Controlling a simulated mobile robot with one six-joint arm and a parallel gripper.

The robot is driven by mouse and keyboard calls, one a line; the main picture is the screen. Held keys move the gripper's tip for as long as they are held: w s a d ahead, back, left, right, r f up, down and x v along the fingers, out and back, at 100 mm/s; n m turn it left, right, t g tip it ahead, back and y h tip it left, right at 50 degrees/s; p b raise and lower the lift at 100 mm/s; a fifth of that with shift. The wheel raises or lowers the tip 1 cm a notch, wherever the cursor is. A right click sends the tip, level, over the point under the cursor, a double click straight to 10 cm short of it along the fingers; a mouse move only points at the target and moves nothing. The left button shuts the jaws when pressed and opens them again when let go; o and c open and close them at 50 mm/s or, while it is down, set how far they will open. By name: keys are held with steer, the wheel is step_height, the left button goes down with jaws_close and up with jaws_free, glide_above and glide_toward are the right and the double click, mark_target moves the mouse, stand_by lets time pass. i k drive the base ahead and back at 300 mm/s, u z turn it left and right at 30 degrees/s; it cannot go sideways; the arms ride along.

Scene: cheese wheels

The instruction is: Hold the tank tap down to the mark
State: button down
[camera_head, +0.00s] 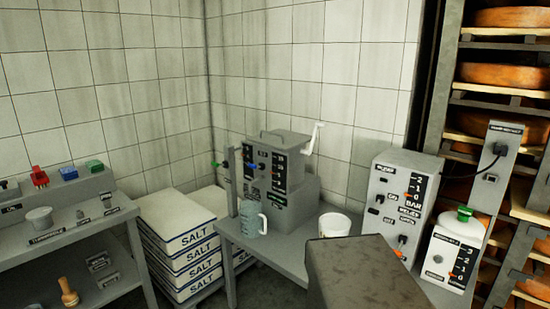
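A grey tank-like unit (280,160) stands on a small grey table against the tiled corner. A translucent blue-green jug (252,219) stands upright on the table at the unit's front left, below these knobs. I cannot make out a mark or a liquid level on the jug. The unit's dark front panel (279,170) has markings too small to read. My gripper is not in view.
A white tub (334,225) stands right of the jug. A dark box-like shape (365,275) blocks the lower middle. Control boxes (400,205) and a white canister (453,250) stand at right, before cheese shelves (505,75). Salt sacks (183,240) and a grey bench (70,215) are left.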

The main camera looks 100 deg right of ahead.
mark_target(255, 166)
steer(key=u, duration=0.25)
steer(key=k, duration=0.45)
steer(key=z, duration=1.75)
steer(key=i, duration=0.95)
steer(key=z, duration=0.1)
steer(key=k, duration=0.35)
